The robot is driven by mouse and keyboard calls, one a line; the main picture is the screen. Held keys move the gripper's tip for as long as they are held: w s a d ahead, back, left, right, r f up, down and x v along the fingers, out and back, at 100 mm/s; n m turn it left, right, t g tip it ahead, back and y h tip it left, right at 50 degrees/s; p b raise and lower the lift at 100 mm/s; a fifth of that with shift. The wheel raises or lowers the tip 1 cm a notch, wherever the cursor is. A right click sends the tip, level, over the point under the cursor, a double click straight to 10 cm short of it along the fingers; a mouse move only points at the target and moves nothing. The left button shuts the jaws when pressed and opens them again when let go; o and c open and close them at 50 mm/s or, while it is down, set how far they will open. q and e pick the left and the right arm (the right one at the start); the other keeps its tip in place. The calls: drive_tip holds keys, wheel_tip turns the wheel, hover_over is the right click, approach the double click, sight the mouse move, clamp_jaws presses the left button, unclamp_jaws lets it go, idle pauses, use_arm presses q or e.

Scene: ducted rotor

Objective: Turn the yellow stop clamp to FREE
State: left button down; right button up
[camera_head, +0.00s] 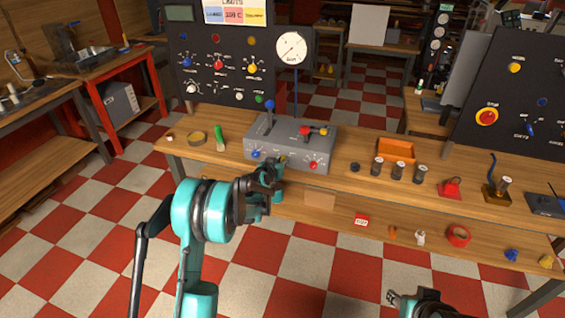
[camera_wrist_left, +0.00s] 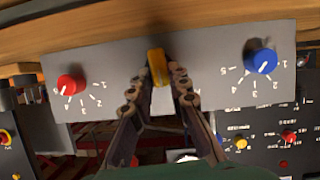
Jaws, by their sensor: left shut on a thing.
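The yellow stop clamp (camera_wrist_left: 157,67) is a small upright yellow lever on the front face of a grey control box (camera_head: 292,130), between a red knob (camera_wrist_left: 71,83) and a blue knob (camera_wrist_left: 261,57). My left gripper (camera_wrist_left: 158,88) has its fingers on both sides of the clamp and is shut on it. In the head view, the left gripper (camera_head: 272,175) is at the box's front and mostly hides the clamp. I cannot read any FREE mark near it. My right gripper (camera_head: 418,303) shows only in part at the bottom edge, away from the box; its fingers are unclear.
A gauge panel (camera_head: 226,66) rises behind.

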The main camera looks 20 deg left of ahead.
use_arm(q)
drive_tip(key=shift+a+f+n+h+b, duration=0.1)
drive_tip(key=shift+a+n+h+b, duration=0.1)
drive_tip(key=shift+n+h, duration=0.55)
drive_tip(key=shift+a+f+n+h+b, duration=0.15)
drive_tip(key=shift+n+h, duration=0.3)
drive_tip(key=shift+n, duration=0.6)
drive_tip(key=shift+a+n+h+b, duration=0.25)
drive_tip(key=shift+n+h, duration=0.35)
drive_tip(key=shift+n, duration=0.3)
drive_tip(key=shift+t, duration=0.3)
drive_tip(key=shift+d, duration=0.1)
drive_tip(key=c, duration=1.4)
unclamp_jaws()
drive_tip(key=shift+c, duration=0.2)
drive_tip(key=v, duration=1.2)
